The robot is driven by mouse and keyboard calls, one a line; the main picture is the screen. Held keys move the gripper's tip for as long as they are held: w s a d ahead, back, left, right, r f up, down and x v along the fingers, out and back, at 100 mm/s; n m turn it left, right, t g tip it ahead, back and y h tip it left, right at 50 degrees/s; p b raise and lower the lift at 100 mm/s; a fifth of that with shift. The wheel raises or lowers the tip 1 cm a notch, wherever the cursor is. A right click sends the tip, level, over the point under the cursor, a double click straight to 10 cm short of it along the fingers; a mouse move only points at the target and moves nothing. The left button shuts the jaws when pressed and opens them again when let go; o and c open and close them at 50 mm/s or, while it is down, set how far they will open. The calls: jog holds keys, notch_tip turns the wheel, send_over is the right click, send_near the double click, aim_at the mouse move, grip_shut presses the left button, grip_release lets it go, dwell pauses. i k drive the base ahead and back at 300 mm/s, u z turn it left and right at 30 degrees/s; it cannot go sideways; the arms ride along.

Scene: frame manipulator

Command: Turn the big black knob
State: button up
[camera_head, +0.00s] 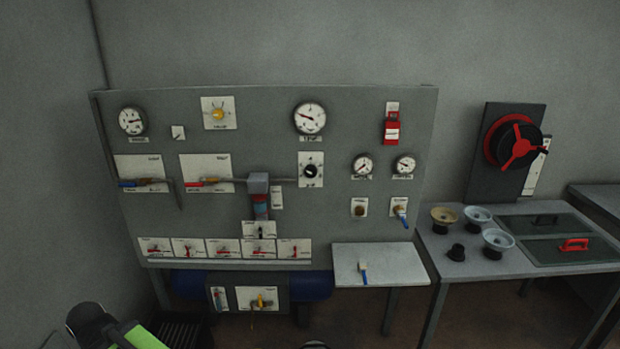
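A black round knob (311,171) sits on a white plate on the grey upright panel, right of centre and below a large round gauge. A small black knob-like piece (457,252) stands on the table at the right. I cannot tell from the labels which of them is the big black knob. My gripper is not in view; a green and black part at the lower left may be part of my body, but no fingertips show.
The grey panel (270,105) carries gauges, valves and a row of small red levers. A small shelf (400,265) holds a blue-handled item. The right table has several bowl-like pieces and a red handle (574,244).

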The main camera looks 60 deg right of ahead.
aim_at(311, 170)
jog(key=z, duration=0.05)
jog(key=i, duration=1)
